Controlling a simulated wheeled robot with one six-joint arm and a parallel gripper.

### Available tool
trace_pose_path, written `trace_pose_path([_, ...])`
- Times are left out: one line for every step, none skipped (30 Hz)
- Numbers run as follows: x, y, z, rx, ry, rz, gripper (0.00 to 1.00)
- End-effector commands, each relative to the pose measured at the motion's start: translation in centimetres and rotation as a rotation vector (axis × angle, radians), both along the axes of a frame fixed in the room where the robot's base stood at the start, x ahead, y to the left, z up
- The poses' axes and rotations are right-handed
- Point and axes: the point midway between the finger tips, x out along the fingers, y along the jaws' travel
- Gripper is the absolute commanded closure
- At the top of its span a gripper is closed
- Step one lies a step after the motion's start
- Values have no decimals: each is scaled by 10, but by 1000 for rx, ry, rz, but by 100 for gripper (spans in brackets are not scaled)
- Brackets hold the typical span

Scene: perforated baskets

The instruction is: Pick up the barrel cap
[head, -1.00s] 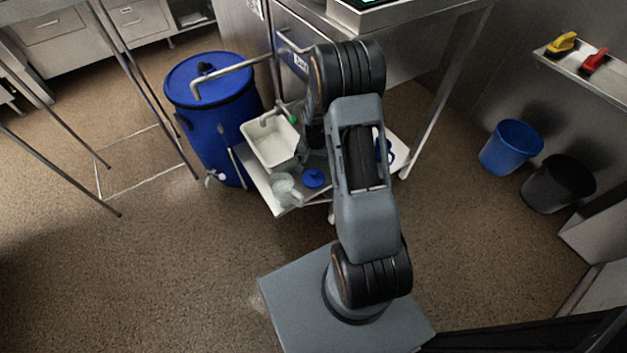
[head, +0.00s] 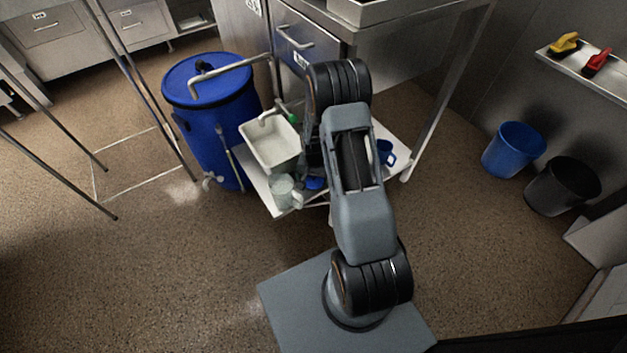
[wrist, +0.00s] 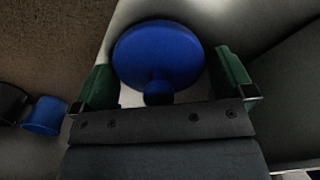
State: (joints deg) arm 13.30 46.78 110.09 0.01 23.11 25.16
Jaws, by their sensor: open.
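The barrel cap is a blue disc with a round knob, seen large in the wrist view (wrist: 158,55). In the head view a bit of the cap (head: 314,184) shows on the white cart shelf (head: 258,189), partly hidden by my arm. My gripper (wrist: 168,85) is open. Its two green fingers stand on either side of the cap, with the knob between them and toward the palm. I see gaps between the fingers and the knob. In the head view the fingers are mostly hidden behind the arm.
A clear jug (head: 283,192) stands close left of the cap, and a white basin (head: 271,145) lies behind. A blue mug (head: 385,152) is on the right side of the shelf. A big blue barrel (head: 212,120) stands left. A metal table (head: 400,50) overhangs the back.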

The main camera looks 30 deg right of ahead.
Motion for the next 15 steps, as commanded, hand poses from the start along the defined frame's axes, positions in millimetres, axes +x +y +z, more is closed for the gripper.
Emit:
trace_pose_path([0,0,1,-1,-1,0,0])
trace_pose_path([0,0,1,-1,-1,0,0])
trace_pose_path([0,0,1,0,0,0,0])
trace_pose_path([0,0,1,0,0,0,3])
trace_pose_path([0,0,1,0,0,0,6])
trace_pose_path([0,0,1,0,0,0,10])
trace_pose_path([0,0,1,0,0,0,12])
trace_pose_path([0,0,1,0,0,0,15])
trace_pose_path([0,0,1,0,0,0,19])
trace_pose_path([0,0,1,0,0,0,22])
trace_pose_path([0,0,1,0,0,0,25])
trace_pose_path([0,0,1,0,0,0,29])
trace_pose_path([0,0,1,0,0,0,32])
trace_pose_path([0,0,1,0,0,0,34])
trace_pose_path([0,0,1,0,0,0,38])
